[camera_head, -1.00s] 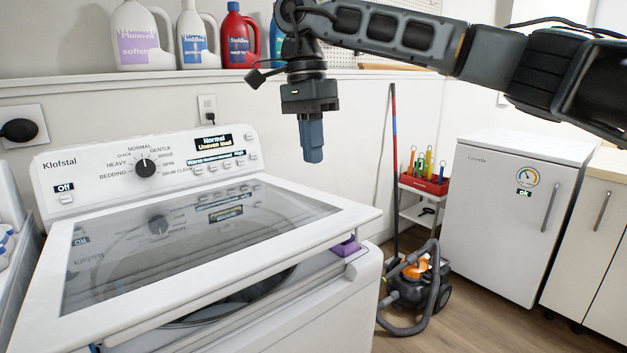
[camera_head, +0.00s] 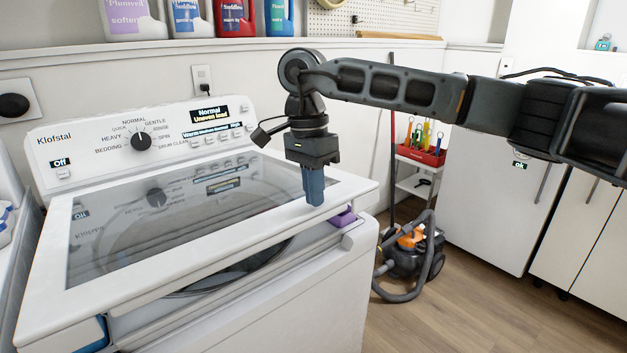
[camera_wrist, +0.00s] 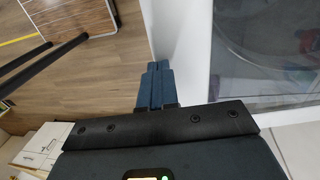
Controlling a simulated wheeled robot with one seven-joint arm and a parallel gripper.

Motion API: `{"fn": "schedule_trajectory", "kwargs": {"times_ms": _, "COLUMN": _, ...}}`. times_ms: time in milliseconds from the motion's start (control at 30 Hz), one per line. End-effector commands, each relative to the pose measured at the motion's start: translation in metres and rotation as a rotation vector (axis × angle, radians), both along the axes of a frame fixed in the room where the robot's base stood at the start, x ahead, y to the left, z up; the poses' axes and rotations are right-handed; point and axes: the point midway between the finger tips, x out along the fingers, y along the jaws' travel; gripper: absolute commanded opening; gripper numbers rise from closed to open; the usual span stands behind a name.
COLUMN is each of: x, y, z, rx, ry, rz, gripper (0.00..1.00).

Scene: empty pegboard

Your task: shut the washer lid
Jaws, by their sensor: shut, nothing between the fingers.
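The washer (camera_head: 300,310) is white, with a glass-topped lid (camera_head: 110,291) framed in white. The lid is slightly raised at its front, with a gap showing the dark drum opening below. My gripper (camera_head: 314,198) is shut and empty, pointing down over the lid's right frame near its right corner. I cannot tell whether the fingertips touch the lid. In the wrist view my gripper (camera_wrist: 157,72) shows closed blue-grey fingers beside the lid's white edge (camera_wrist: 180,50), with the glass to the right.
A purple item (camera_head: 343,218) sits under the lid's right corner. A vacuum cleaner (camera_head: 408,250) stands on the floor to the right, near a red-topped rack (camera_head: 421,155) and a white fridge (camera_head: 490,200). Detergent bottles (camera_head: 187,15) stand on the shelf behind.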

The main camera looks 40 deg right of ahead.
Motion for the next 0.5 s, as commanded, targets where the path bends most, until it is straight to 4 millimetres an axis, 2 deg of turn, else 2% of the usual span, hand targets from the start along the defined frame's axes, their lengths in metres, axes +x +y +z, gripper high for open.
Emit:
{"fn": "schedule_trajectory", "kwargs": {"times_ms": 267, "x": 0.000, "y": 0.000, "z": -0.003, "rx": 0.000, "ry": -0.002, "rz": 0.000, "gripper": 0.00}}
{"fn": "schedule_trajectory", "kwargs": {"times_ms": 500, "x": -0.004, "y": -0.001, "z": -0.037, "rx": -0.002, "ry": -0.052, "rz": 0.000, "gripper": 0.00}}
